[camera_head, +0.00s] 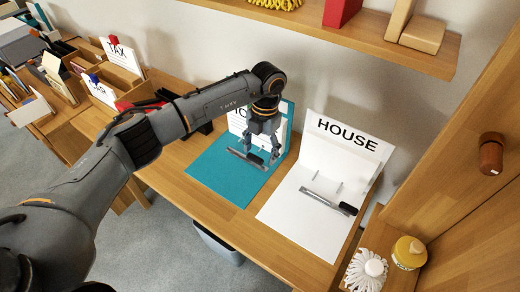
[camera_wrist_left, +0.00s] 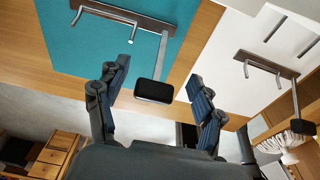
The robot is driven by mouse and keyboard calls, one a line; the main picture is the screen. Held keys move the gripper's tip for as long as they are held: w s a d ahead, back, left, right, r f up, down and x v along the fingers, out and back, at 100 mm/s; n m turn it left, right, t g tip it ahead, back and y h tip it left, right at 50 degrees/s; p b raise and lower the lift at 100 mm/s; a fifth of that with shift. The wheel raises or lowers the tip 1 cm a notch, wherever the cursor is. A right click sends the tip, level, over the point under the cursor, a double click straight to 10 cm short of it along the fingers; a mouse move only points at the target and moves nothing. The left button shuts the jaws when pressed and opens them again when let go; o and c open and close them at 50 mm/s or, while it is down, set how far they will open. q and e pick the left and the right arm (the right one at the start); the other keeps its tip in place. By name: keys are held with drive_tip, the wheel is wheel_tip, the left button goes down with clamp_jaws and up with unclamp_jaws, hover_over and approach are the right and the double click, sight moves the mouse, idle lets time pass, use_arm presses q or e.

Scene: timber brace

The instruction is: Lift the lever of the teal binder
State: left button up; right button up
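The teal binder (camera_head: 222,175) lies open on the desk, its far cover standing up with a partly hidden white label. Its metal lever mechanism (camera_head: 243,158) lies on the inside, with a black lever tip (camera_head: 274,160) at the right end. My left gripper (camera_head: 264,150) hangs over the binder near the lever. In the left wrist view its fingers (camera_wrist_left: 157,100) are spread apart and empty. The lever's black tip (camera_wrist_left: 154,92) appears between the fingers, with the teal binder (camera_wrist_left: 75,55) beyond. I cannot tell whether they touch. My right gripper is not in view.
An open white binder labelled HOUSE (camera_head: 290,217) lies to the right, its lever mechanism (camera_head: 325,200) lying flat. A shelf (camera_head: 350,30) hangs above. A yellow-lidded jar (camera_head: 408,253) and a white brush (camera_head: 366,270) stand at the lower right. Card boxes (camera_head: 120,75) stand at the left.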

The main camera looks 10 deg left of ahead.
use_arm(q)
drive_tip(key=shift+s+r, duration=0.15)
wheel_tip(320, 180, up, 7)
drive_tip(key=w, duration=0.1)
drive_tip(key=shift+d+r, duration=0.15)
idle(0.5)
